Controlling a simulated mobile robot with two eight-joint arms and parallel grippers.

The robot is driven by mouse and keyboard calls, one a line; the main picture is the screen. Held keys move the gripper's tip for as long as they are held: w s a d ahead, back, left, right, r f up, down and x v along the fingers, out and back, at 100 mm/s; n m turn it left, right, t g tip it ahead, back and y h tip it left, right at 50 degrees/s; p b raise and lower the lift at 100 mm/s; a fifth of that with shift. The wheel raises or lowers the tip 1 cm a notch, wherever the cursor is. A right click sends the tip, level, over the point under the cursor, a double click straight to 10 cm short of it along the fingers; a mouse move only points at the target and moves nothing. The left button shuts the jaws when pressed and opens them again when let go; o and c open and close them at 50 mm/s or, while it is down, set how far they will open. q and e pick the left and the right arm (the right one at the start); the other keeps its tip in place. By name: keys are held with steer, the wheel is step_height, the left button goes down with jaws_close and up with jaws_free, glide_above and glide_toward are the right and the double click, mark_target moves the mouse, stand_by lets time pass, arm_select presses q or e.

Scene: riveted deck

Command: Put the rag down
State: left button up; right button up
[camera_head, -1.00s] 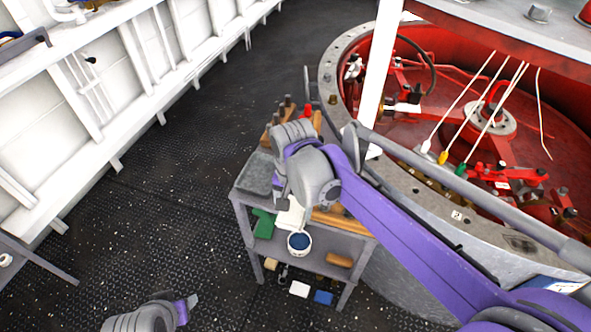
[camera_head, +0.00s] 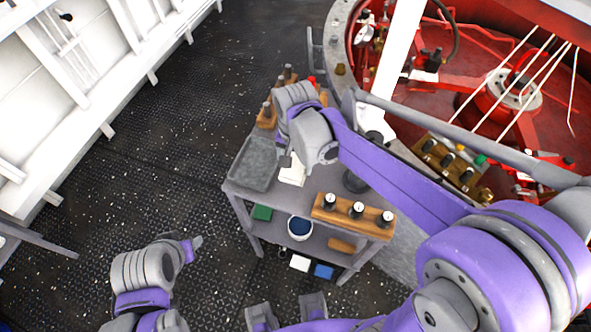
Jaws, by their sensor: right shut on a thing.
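The rag appears to be the small white cloth (camera_head: 292,170) at the top of the grey cart (camera_head: 236,190), between a grey tray and a wooden block. My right gripper (camera_head: 286,160) points down at it and is shut on its upper edge. The hand partly hides the rag, and I cannot tell whether its lower part touches the cart top. My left gripper (camera_head: 196,243) is at the lower left, over the floor and apart from the cart. Its jaws are too small and turned away to read.
The grey tray (camera_head: 252,165) takes up the cart's left end. A wooden block (camera_head: 345,222) with black-knobbed pieces stands at the front right. A white bucket with blue contents (camera_head: 300,228) is lower down. The red machinery pit (camera_head: 470,65) lies behind at right. Dark deck is free at left.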

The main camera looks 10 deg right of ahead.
mark_target(295, 172)
steer(key=shift+w+f, duration=0.1)
steer(key=shift+f, duration=2.05)
steer(key=shift+f, duration=0.1)
steer(key=o, duration=1.3)
steer(key=shift+b, duration=0.3)
steer(key=shift+o, duration=0.2)
step_height(295, 172, up, 12)
steer(key=shift+r+p, duration=0.15)
steer(key=shift+p, duration=0.55)
